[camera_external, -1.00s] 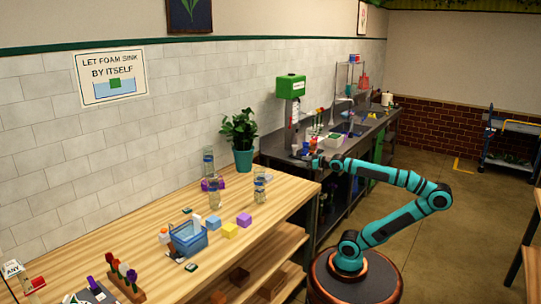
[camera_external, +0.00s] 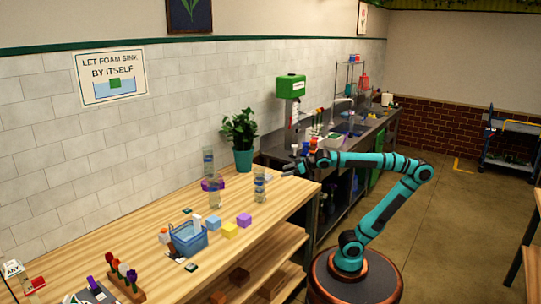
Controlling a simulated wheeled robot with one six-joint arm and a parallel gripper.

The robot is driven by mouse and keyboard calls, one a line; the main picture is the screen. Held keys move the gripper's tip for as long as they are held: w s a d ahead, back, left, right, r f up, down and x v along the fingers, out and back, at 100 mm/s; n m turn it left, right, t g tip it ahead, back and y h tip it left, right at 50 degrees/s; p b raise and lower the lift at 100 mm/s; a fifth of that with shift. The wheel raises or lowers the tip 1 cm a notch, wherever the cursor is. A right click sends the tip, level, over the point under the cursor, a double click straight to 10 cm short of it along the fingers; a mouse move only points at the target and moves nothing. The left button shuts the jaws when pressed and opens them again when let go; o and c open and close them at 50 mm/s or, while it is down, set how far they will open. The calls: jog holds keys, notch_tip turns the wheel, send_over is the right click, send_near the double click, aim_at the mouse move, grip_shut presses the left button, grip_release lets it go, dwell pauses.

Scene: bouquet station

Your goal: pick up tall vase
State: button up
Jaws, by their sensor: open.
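Several clear glass vases with blue bands stand upright on the wooden counter. One vase (camera_external: 208,161) is at the back by the tiled wall. Another vase (camera_external: 213,194) is in front of it, with something purple around or behind its upper part. A third vase (camera_external: 260,186) stands to the right, near the plant. I cannot tell for sure which one is the tall vase. My gripper (camera_external: 285,172) is open and empty, to the right of the third vase and apart from it.
A potted plant (camera_external: 241,140) stands behind the third vase. A blue basket (camera_external: 188,238) and blue, yellow and purple blocks (camera_external: 244,219) sit towards the front. A flower rack (camera_external: 124,281) is at the near left. The counter's right end (camera_external: 303,197) is mostly clear.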

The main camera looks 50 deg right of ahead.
send_near(259, 178)
jog(key=w+f, duration=0.4)
jog(key=w, duration=0.1)
jog(key=shift+w+d+r+x, duration=0.1)
jog(key=shift+x, duration=0.8)
jog(key=shift+w+d+r+x, duration=0.1)
jog(key=shift+r+x, duration=0.05)
jog(key=shift+x, duration=0.75)
jog(key=shift+w+d+r+x, duration=0.1)
jog(key=shift+x, duration=0.8)
jog(key=shift+c, duration=0.2)
grip_shut()
